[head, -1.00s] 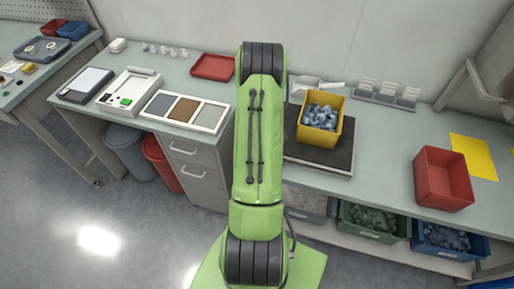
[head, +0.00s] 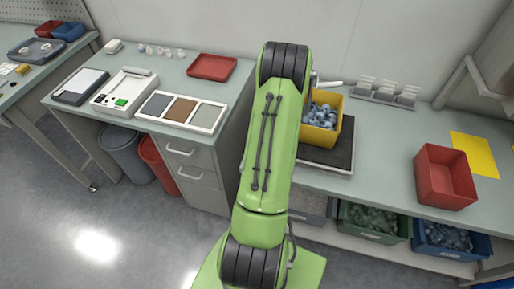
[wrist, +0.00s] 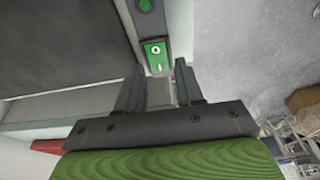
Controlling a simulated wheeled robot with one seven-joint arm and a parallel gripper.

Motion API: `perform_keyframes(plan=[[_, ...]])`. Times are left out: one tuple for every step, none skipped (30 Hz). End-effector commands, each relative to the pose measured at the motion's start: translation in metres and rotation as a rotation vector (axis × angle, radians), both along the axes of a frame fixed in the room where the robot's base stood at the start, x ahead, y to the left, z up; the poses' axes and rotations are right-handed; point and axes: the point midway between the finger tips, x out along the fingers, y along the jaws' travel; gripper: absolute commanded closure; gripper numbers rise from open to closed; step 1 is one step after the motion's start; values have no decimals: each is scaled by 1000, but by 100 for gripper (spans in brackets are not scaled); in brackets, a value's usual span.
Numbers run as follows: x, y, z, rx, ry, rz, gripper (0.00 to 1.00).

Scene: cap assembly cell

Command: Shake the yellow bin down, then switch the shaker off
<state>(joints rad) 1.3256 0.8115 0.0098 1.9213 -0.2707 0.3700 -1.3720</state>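The yellow bin (head: 322,138) holds blue-grey parts and stands on the dark shaker plate (head: 338,156) on the bench. My arm covers its left side. In the wrist view the dark plate (wrist: 60,45) fills the left. A green rocker switch (wrist: 156,56) marked O and I sits on the shaker's grey edge, with a round green button or lamp (wrist: 145,5) beyond it. My gripper (wrist: 158,70) has its fingers apart and empty, with the switch just beyond the gap. I cannot tell which side of the rocker is pressed. The gripper is hidden in the head view.
A red bin (head: 445,178) and yellow sheet (head: 474,155) lie to the right. A red tray (head: 212,67) and a three-panel tray (head: 181,111) are on the left bench. Filled bins sit below the bench.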

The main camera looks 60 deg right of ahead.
Motion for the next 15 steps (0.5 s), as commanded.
perform_keyframes(plan=[[0,0,0,0,0,0,55],[0,0,0,0,0,0,51],[0,0,0,0,0,0,51],[0,0,0,0,0,0,51],[0,0,0,0,1,0,51],[0,0,0,0,1,0,51],[0,0,0,0,1,0,51],[0,0,0,0,1,0,51],[0,0,0,0,1,0,51],[0,0,1,0,1,0,51],[-1,0,3,-1,1,0,51],[-2,-1,7,-2,1,0,51],[-2,-1,12,-2,1,0,51],[-4,-1,17,-3,0,0,51],[-6,-2,27,-4,-1,0,51]])
